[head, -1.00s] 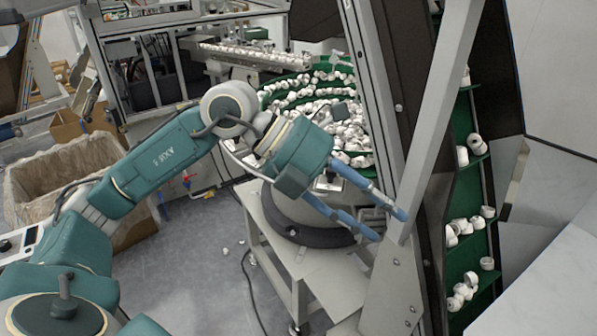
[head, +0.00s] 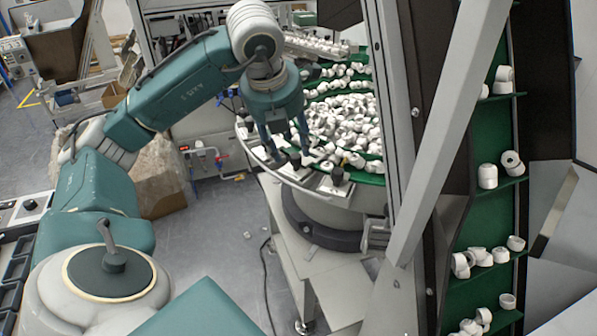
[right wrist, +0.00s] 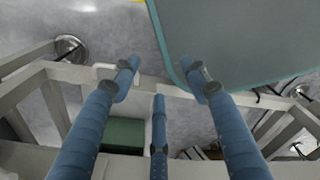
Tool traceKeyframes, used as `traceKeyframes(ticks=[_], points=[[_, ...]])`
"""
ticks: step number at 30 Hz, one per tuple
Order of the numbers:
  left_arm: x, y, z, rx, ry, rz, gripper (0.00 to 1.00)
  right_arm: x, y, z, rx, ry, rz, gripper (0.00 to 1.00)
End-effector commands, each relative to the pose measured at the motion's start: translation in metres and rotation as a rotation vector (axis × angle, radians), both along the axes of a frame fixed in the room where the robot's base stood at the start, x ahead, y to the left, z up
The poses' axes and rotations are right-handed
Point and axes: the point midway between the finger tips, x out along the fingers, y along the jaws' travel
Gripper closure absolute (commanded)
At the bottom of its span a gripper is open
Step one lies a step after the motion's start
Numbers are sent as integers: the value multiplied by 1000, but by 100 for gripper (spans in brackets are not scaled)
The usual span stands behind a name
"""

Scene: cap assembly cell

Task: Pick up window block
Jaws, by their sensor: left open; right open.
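My left gripper (head: 289,153) points down over the near-left rim of the round feeder bowl (head: 270,165), its blue fingers apart. A small dark block (head: 337,176) sits on a pale plate at the bowl's front rim, to the right of the fingers. Another dark piece lies close by the fingertips, partly hidden. I cannot tell for sure which is the window block, nor whether the fingers touch anything. My right gripper (right wrist: 160,76) shows in the right wrist view with its blue fingers spread and nothing between them.
White caps (head: 340,120) fill the green bowl. A grey slanted post (head: 455,130) and a green cap elevator (head: 490,210) stand at the right. A cardboard box (head: 155,180) is on the floor behind my left arm. In the right wrist view, pale frame bars lie below the fingers.

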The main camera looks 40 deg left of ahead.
Motion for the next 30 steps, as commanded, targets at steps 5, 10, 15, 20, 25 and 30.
traceKeyframes(ticks=[5, 10, 15, 20, 25, 30], points=[[10, -1, -23, 2, 8, 0, 57, 30, -6, 13, -5, -42, 2, 54], [17, 2, -41, 0, 4, 1, 57, 44, -12, 16, -10, -64, -1, 54], [18, 2, -44, 0, 1, -1, 57, 37, -13, 14, -13, -52, -2, 54], [18, 2, -44, 0, 1, -1, 71, 26, -14, 14, -14, -36, -2, 54], [18, 2, -44, 0, 1, -1, 100, 20, -14, 13, -14, -28, -1, 54], [19, 2, -43, 0, 0, -1, 100, 22, -14, 14, -14, -30, -1, 54]])
